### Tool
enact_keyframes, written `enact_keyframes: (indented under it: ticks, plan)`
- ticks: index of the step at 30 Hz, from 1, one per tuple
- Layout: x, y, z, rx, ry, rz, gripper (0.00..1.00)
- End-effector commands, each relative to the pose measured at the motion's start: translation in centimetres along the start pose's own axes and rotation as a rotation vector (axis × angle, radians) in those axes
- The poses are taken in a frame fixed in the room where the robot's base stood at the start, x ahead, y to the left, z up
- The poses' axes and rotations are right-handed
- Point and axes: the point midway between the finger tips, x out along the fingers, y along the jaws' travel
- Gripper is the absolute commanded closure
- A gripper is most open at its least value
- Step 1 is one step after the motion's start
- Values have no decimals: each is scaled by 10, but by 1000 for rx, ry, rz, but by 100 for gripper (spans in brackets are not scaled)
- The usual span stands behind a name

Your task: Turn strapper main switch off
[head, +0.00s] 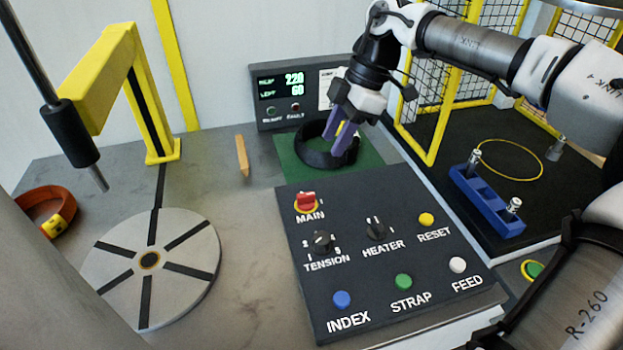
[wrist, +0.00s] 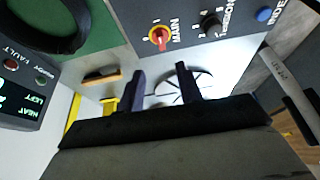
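The main switch (head: 306,202) is a red knob on a yellow disc, at the upper left of the dark control panel (head: 370,283), above the label MAIN. It also shows at the top of the wrist view (wrist: 158,37). I cannot tell for sure which mark its handle points to. My gripper (head: 337,142) is above the black ring on the green mat, up and right of the switch and apart from it. In the wrist view its two purple fingers (wrist: 160,70) stand apart with nothing between them.
The tension knob (head: 322,241) and heater knob (head: 375,227) sit near the switch; several push buttons fill the rest. The black ring (head: 312,153) lies on a green mat (head: 289,173). A lit display box (head: 291,96) stands behind. A turntable (head: 195,255) is at left.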

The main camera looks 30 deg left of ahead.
Motion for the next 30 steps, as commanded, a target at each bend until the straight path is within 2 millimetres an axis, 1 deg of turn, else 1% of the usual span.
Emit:
enact_keyframes:
  ticks: [5,12,18,21,24,30]
  plan:
    - [26,-1,-2,-5,3,-4,65]
    - [78,-1,-3,-6,5,-4,65]
    - [113,0,-3,-6,4,-2,65]
    - [124,0,-3,-7,4,0,65]
    - [130,0,-2,-5,4,0,65]
    - [134,0,-2,-5,3,1,65]
